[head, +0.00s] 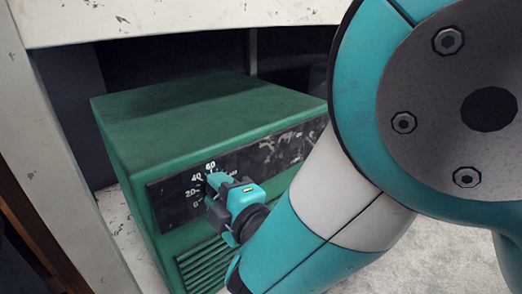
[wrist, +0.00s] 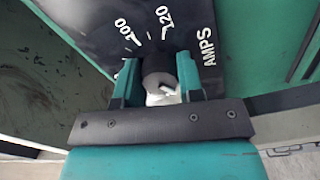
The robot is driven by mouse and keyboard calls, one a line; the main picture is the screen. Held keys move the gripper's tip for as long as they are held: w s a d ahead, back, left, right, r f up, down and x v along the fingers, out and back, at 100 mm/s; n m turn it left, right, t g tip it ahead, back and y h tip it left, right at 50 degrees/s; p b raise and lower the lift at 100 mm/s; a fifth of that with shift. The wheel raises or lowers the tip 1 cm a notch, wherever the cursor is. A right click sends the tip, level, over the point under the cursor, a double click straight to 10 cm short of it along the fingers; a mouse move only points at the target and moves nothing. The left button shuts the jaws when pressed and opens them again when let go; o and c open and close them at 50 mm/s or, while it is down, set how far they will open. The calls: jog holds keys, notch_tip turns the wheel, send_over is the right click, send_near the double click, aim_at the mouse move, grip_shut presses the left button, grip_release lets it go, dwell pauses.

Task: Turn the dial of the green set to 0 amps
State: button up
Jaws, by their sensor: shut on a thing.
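The green set (head: 160,110) is a boxy green unit with a dark front panel (head: 270,150). White marks 0, 20, 40 and 60 show on it in the head view. My gripper (head: 217,185) is at the panel and hides the dial there. In the wrist view, the dial (wrist: 157,66) is a dark round knob between the two teal fingers of my gripper (wrist: 160,80), which is shut on it. A pale part shows below the knob. The marks 100, 120 and AMPS show beside it. I cannot tell which mark the dial points to.
The set stands beneath a pale worn top (head: 180,20), with a pale upright (head: 60,140) to its left. Vent slots (head: 203,265) are low on its front. My arm covers much of the right side of the head view. Pale floor (head: 440,255) shows at lower right.

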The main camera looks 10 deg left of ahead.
dwell(0.3)
jog(key=o, duration=0.9)
jog(key=shift+b+v, duration=8.7)
jog(key=shift+b, duration=2.1)
